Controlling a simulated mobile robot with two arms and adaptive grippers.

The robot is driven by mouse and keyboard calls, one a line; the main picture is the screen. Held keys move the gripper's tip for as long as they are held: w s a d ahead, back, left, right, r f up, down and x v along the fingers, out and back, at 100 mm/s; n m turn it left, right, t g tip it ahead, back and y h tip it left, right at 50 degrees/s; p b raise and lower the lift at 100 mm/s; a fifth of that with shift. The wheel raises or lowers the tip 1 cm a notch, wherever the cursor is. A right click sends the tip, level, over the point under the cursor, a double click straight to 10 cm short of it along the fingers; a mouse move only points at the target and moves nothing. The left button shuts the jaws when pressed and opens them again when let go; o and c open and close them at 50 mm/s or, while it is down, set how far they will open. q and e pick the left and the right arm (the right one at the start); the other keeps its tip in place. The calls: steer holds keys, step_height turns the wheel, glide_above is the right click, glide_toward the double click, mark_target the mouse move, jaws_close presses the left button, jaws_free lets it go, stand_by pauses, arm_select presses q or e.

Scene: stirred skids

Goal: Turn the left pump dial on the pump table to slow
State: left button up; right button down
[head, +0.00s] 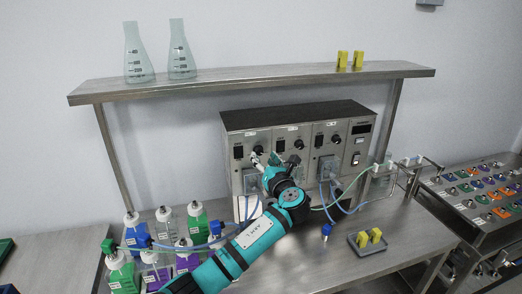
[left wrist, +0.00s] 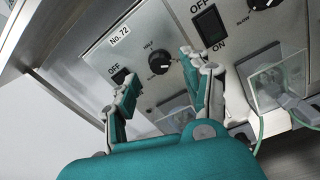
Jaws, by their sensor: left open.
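The pump unit (head: 300,128) is a metal box with a dark top on the pump table (head: 385,225). Its left dial (left wrist: 159,62) is a round black knob on the panel labelled No. 72. It also shows in the head view (head: 258,151). The word HALF is readable above it; I cannot tell the setting. My left gripper (head: 264,160) is at the front of this panel. In the left wrist view the open fingers (left wrist: 157,72) stand either side of the dial, with gaps visible; I cannot tell whether they touch it. My right gripper is not in view.
A black OFF switch (left wrist: 119,76) is beside the left finger; another switch (left wrist: 210,25) is right of the fingers. Tubes run in front of the pumps. Bottles (head: 165,215) crowd the table's left, and a grey tray (head: 366,248) lies at right. A shelf (head: 255,82) spans above.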

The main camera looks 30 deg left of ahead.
mark_target(260, 153)
arm_select(q)
steer(key=shift+x, duration=1.75)
jaws_close()
